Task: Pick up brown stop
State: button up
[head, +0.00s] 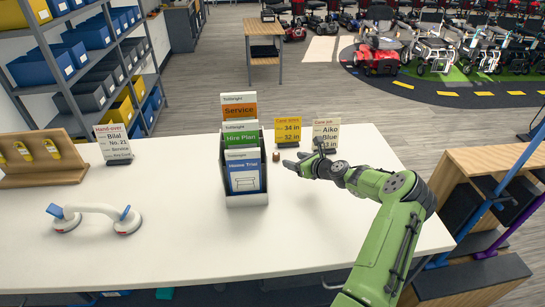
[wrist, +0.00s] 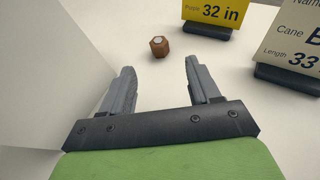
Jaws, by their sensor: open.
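The brown stop (wrist: 159,46) is a small brown faceted piece with a pale spot on top. It stands on the white table, ahead of my gripper (wrist: 158,80) in the wrist view, roughly in line with the gap between the fingers. It is small in the head view (head: 276,156), just left of the fingertips. My gripper (head: 291,162) is open and empty, with the stop apart from both fingers and beyond their tips. Nothing hides the stop in the wrist view.
A leaflet holder (head: 246,199) stands close to the left of the gripper. A yellow card (head: 288,131) and a cream card (head: 326,132) stand behind and to the right. A white suction handle (head: 97,209) lies at left. The front right of the white table (head: 300,235) is clear.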

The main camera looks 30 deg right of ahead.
aim_at(279, 155)
jog(key=x, duration=0.4)
jog(key=shift+f, duration=0.15)
jog(key=x, duration=0.6)
jog(key=shift+a+b, duration=0.1)
jog(key=shift+b, duration=0.25)
jog(key=c, duration=1.1)
